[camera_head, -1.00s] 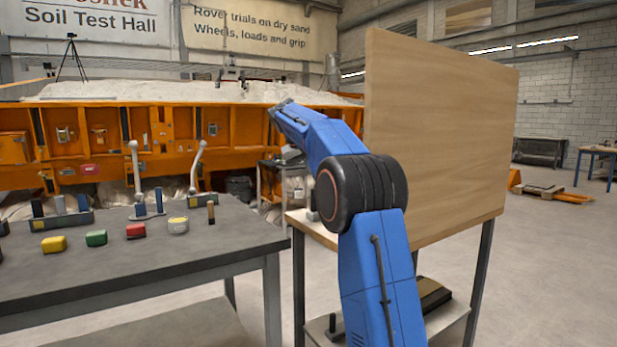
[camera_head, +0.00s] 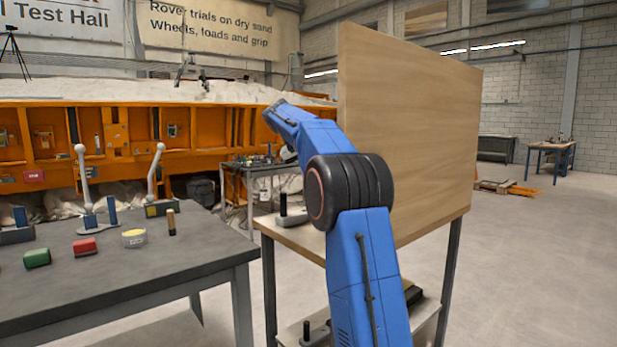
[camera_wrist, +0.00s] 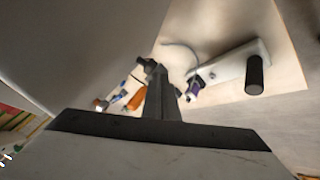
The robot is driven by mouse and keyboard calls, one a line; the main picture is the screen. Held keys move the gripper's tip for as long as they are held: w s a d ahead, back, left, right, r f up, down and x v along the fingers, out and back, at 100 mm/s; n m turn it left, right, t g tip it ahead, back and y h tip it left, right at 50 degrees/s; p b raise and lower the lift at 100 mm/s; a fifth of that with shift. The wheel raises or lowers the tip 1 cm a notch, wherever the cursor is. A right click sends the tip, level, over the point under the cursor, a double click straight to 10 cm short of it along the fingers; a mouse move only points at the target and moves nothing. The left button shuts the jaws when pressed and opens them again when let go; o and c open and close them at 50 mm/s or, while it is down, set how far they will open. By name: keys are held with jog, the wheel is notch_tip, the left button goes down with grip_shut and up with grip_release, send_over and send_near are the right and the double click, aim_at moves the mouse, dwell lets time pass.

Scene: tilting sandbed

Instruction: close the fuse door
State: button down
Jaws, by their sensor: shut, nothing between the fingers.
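I cannot make out a fuse door in either view. A tall wooden board (camera_head: 410,135) stands upright on a wooden-topped table (camera_head: 300,238), with its plain side toward the head camera. My gripper (camera_wrist: 156,70) shows in the wrist view as dark fingers, shut and empty. In the head view my blue arm is raised in front of the board, and my gripper cannot be made out there. A grey bar with a black knob (camera_wrist: 255,75) lies to the right of my gripper in the wrist view. A similar black-knobbed piece (camera_head: 290,215) stands on the wooden table top.
Small tools (camera_wrist: 130,98) lie past my gripper. The orange sandbed (camera_head: 190,160) stands behind. Open floor (camera_head: 530,265) is at right.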

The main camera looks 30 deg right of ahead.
jog(key=shift+s+d, duration=1)
jog(key=shift+s, duration=0.05)
jog(key=shift+s+d+m+g, duration=0.4)
jog(key=shift+s+d+m, duration=0.15)
jog(key=shift+s+m, duration=0.25)
